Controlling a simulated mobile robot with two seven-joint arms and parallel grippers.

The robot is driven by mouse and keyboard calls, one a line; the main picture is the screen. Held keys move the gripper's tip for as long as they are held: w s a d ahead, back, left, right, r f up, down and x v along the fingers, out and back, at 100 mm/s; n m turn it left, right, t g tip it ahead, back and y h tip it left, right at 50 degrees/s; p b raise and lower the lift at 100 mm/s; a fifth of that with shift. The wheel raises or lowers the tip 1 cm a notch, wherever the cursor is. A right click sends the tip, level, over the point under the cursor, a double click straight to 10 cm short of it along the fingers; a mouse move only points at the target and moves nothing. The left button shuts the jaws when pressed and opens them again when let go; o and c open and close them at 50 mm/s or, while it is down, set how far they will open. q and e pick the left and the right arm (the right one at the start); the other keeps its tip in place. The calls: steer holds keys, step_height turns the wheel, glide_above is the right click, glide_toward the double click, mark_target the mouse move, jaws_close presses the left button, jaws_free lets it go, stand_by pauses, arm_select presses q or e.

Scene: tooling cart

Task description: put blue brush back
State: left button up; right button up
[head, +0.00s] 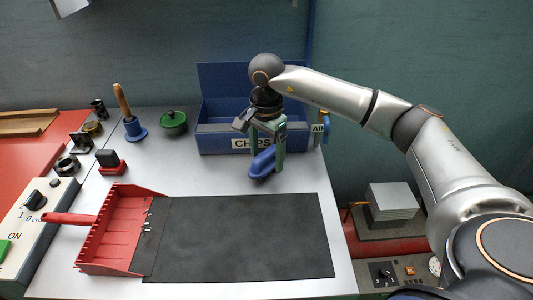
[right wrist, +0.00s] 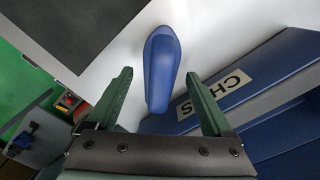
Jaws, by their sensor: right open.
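The blue brush (head: 261,164) is a smooth, elongated blue piece on the grey cart top, just in front of the blue bin labelled CHIPS (head: 222,98). My right gripper (head: 268,152) points down over it from the bin side, open. In the right wrist view the brush (right wrist: 160,62) shows lengthwise between the two green fingers (right wrist: 158,75), with a gap on each side. I cannot tell how far the fingertips are above it. Any bristles are hidden. My left gripper is in neither view.
A black mat (head: 245,240) lies in front, with a red dustpan (head: 112,238) at its left edge and small bits beside the pan. A wooden-handled blue tool (head: 134,128), a green lidded pot (head: 173,123) and a red-based block (head: 112,167) stand left. The control box (head: 35,220) is far left.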

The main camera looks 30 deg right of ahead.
mark_target(266, 152)
step_height(266, 152, up, 12)
stand_by(0.4)
